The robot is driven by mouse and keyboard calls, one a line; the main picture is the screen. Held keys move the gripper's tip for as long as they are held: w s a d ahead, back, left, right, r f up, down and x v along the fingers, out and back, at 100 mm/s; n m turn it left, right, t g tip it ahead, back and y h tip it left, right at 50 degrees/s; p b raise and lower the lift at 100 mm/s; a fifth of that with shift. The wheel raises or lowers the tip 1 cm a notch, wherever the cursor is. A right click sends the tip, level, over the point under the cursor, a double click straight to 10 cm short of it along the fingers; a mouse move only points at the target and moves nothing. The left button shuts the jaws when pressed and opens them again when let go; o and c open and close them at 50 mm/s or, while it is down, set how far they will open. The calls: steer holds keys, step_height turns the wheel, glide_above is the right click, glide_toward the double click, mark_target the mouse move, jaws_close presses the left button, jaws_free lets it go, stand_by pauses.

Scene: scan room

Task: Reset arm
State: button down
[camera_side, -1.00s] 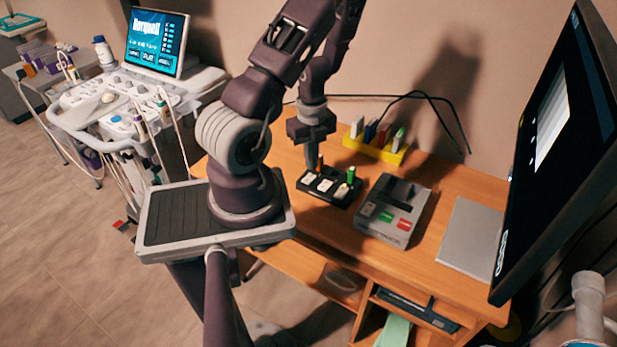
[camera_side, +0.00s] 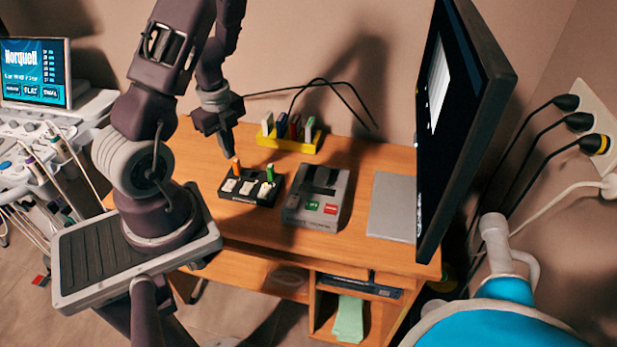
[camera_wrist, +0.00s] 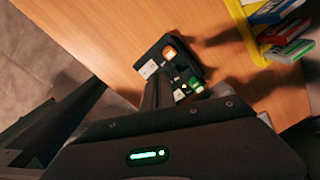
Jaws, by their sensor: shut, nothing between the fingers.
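My gripper (camera_side: 227,150) is shut and empty. In the side view it hangs above the back left of a small black tray (camera_side: 222,203), apart from it. An orange stick (camera_side: 237,168) stands upright at the tray's left, just below my fingertips, and a green stick (camera_side: 270,173) stands at its right. White labels lie between them. In the wrist view my shut fingers (camera_wrist: 158,90) cover part of the tray (camera_wrist: 149,53); the orange top (camera_wrist: 169,52) and green top (camera_wrist: 195,84) show beside them.
A yellow rack (camera_side: 268,141) with several coloured sticks stands behind the tray. A grey box (camera_side: 338,196) with green and red patches is right of it, then a flat grey panel (camera_side: 390,205) and a large monitor (camera_side: 468,120). Cables hang on the wall behind. Space above the desk's middle is clear.

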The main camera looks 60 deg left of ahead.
steer(key=w+r+n+t+y, duration=0.3)
steer(key=w+r+t, duration=0.1)
steer(key=w+r, duration=0.45)
steer(key=w+d+r+n+t+y, duration=0.1)
steer(key=d+r+n, duration=0.2)
steer(key=r, duration=0.2)
steer(key=d+r+n+t+y, duration=0.1)
steer(key=d+r+n, duration=0.25)
steer(key=r, duration=0.25)
steer(key=s+d+r+n+h, duration=0.2)
steer(key=s+d, duration=0.4)
steer(key=d, duration=0.3)
steer(key=s+d+r+n+h, duration=0.2)
steer(key=s+d+n+h, duration=0.1)
steer(key=s+d, duration=0.4)
steer(key=d, duration=0.3)
steer(key=shift+d+r+g, duration=0.3)
steer(key=shift+r+g, duration=0.1)
